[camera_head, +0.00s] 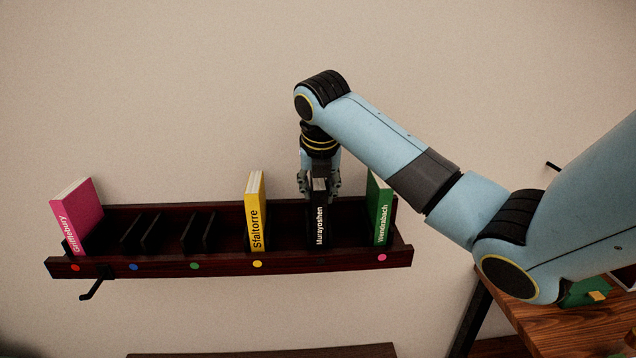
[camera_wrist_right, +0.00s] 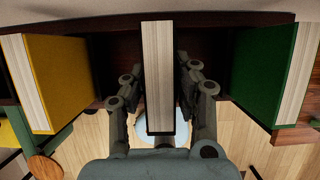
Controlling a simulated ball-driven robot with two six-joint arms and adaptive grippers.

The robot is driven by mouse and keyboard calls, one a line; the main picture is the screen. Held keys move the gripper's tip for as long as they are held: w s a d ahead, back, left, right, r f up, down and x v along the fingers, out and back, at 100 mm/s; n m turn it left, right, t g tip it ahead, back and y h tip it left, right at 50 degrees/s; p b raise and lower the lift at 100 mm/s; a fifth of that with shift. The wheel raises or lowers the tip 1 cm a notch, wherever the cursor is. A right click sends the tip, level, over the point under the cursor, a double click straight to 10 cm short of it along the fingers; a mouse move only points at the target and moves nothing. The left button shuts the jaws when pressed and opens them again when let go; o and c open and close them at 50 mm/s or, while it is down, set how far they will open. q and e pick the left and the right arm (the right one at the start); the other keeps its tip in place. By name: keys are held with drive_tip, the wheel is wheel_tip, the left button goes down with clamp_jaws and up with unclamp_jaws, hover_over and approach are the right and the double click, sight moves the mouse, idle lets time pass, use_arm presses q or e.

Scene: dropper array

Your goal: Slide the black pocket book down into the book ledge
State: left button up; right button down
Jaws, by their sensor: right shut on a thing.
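The black pocket book (camera_head: 319,221), with "Murayoshen" on its spine, stands upright in the dark wooden book ledge (camera_head: 160,268), between the yellow book and the green book. My right gripper (camera_head: 319,186) comes down from above and is shut on the upper part of the black book. In the right wrist view, the pale page edge of the black book (camera_wrist_right: 158,75) lies between the two fingers of my right gripper (camera_wrist_right: 160,90). The book's lower end is hidden behind the ledge's front rail. My left gripper is not in view.
A yellow book (camera_head: 256,212) stands left of the black book and a green book (camera_head: 379,210) stands right of it. A pink book (camera_head: 77,216) leans at the far left. Black dividers (camera_head: 197,232) show in empty ledge space. A wooden table (camera_head: 560,325) is at lower right.

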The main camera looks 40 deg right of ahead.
idle(0.4)
drive_tip(key=c, duration=1)
unclamp_jaws()
drive_tip(key=shift+o, duration=0.2)
drive_tip(key=v, duration=0.7)
drive_tip(key=shift+r, duration=0.3)
